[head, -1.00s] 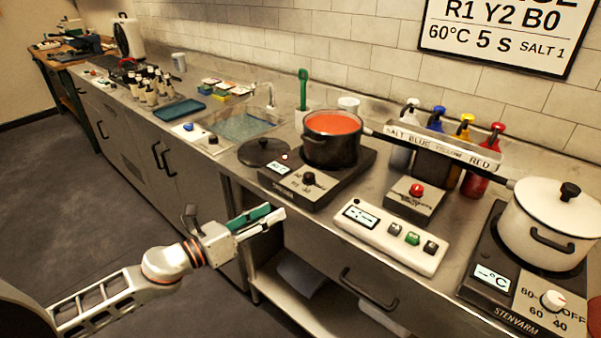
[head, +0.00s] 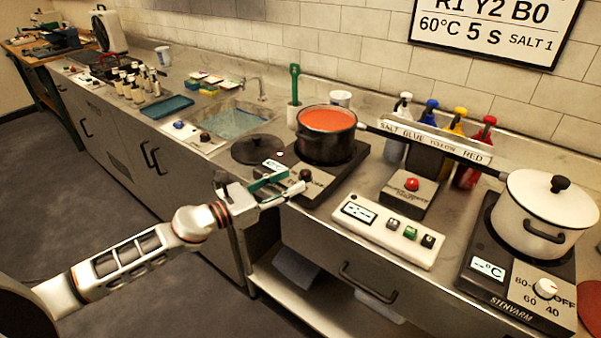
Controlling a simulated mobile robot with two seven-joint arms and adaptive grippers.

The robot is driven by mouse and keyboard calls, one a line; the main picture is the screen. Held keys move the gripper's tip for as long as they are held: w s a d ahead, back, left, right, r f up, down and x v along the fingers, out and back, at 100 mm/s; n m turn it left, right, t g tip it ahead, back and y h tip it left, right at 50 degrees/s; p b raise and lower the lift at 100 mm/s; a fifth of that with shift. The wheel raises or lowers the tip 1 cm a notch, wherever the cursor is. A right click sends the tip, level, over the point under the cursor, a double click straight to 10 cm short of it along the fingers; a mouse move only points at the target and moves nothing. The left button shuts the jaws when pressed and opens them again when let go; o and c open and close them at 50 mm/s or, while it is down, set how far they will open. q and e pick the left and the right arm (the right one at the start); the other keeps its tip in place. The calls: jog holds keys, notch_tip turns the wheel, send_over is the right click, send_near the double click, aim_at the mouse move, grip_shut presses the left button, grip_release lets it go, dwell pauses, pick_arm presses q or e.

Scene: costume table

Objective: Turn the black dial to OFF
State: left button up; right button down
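The black dial (head: 305,175) is on the front panel of the left hotplate (head: 326,187), which carries a dark pot of red liquid (head: 326,136). My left gripper (head: 291,183) has green-lined fingers and reaches in from the left at the hotplate's front edge. Its two fingers are apart, with the tips close beside the dial. I cannot tell whether they touch it. The gripper covers part of the panel, and the dial's markings are too small or hidden to read. My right gripper is not in view.
A black lid (head: 258,149) lies left of the pot. A white button panel (head: 390,230) and a box with a red button (head: 411,184) are to the right. The floor at left is clear.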

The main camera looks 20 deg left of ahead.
aim_at(301, 176)
pick_arm(q)
jog(key=shift+p+x, duration=0.3)
jog(key=shift+x, duration=1.95)
grip_shut()
